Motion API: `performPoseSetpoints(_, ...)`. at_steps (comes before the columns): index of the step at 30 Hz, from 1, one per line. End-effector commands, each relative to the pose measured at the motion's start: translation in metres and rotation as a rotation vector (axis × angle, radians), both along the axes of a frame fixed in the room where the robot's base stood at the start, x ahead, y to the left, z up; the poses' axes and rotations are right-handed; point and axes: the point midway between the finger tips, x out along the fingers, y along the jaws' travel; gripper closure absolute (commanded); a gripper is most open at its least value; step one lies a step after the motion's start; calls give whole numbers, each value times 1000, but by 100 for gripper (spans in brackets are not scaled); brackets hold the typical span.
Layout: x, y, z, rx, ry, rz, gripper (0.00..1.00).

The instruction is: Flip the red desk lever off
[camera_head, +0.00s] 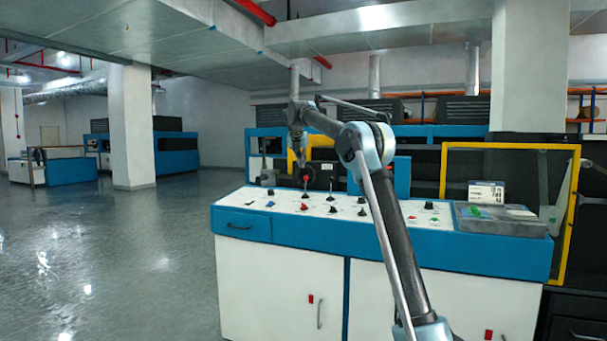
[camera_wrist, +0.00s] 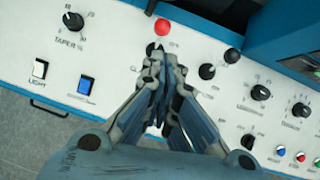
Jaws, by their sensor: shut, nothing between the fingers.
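In the head view a red knob (camera_head: 306,179) shows below the arm's end.
The white desk top (camera_head: 270,196) carries several black dials, a TAPER dial (camera_wrist: 73,21), a LIGHT switch (camera_wrist: 40,69), a blue switch (camera_wrist: 86,86) and coloured buttons. A grey tray (camera_head: 500,222) is at its right end. Open floor lies left.

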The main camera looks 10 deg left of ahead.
Motion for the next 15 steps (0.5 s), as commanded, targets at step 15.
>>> performPoseSetpoints(15,-13,1,28,0,0,0,100)
